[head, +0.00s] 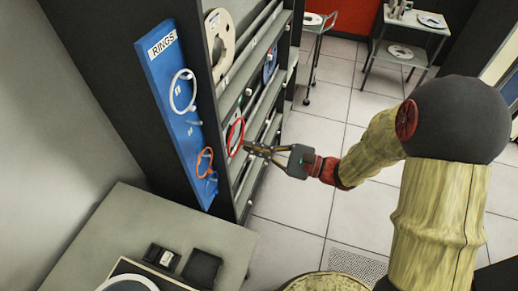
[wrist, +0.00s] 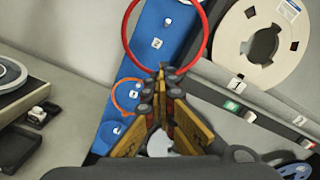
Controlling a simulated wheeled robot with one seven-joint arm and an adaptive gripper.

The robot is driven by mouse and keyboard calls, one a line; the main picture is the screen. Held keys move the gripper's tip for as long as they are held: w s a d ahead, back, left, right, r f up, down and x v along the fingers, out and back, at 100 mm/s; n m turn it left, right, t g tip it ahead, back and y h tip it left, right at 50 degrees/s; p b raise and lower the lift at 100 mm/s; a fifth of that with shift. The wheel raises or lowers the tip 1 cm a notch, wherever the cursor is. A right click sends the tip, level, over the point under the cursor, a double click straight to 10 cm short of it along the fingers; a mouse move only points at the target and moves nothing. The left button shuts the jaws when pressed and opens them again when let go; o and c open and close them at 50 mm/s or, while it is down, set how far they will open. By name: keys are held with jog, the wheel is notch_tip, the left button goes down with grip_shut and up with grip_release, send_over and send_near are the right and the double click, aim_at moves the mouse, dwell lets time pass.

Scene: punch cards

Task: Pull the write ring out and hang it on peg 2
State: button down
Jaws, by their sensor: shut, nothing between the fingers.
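The red write ring (head: 243,132) shows at my gripper's fingertips, beside the shelves, in the head view. In the wrist view the red ring (wrist: 206,42) spans the top, its lower edge at the fingertips. My gripper (head: 247,147) is shut, with nothing between its fingers; its tips also show in the wrist view (wrist: 163,72). I cannot tell whether the ring touches the fingers or what supports it. The blue board (head: 158,75) marked RINGS has pegs with small number labels. Peg 2 seems to be by the label (wrist: 157,43) seen through the ring.
A white ring (head: 173,92) hangs high on the board and an orange ring (head: 199,162) hangs low. A cream tape reel (head: 214,28) stands on the shelves. A grey table (head: 130,210) with equipment is at lower left.

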jog(key=shift+x, duration=6.45)
jog(key=shift+w+a+f+b, duration=0.15)
jog(key=shift+f+b, duration=0.15)
jog(key=shift+f, duration=0.2)
jog(key=shift+f+b, duration=0.8)
jog(key=shift+f, duration=0.15)
jog(key=c, duration=2.4)
grip_release()
jog(key=o, duration=0.4)
jog(key=shift+o, duration=0.2)
jog(key=shift+c, duration=0.2)
